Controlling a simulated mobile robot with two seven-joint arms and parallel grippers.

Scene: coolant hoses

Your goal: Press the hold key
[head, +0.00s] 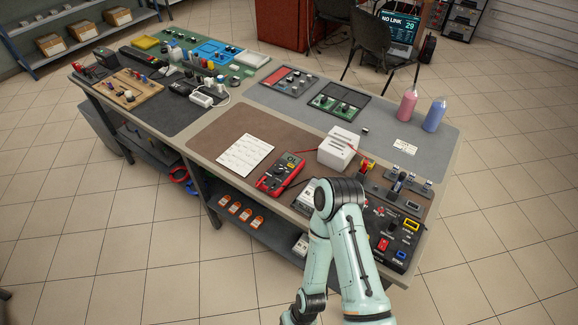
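A red and dark multimeter (279,173) lies on the brown mat (222,129) near the table's front edge, its small display facing up. Its keys are too small to read, so I cannot make out a key marked hold. A red lead runs from it toward a white slotted box (339,147). One of my arms rises from the bottom of the head view to the right of the multimeter, and its bent joint covers part of the table edge. Neither gripper shows in the head view.
A white printed sheet (246,154) lies left of the multimeter. A black panel with coloured buttons (392,240) sits at the right front corner. Pink (407,106) and blue (434,115) bottles stand behind. Bare mat surrounds the sheet.

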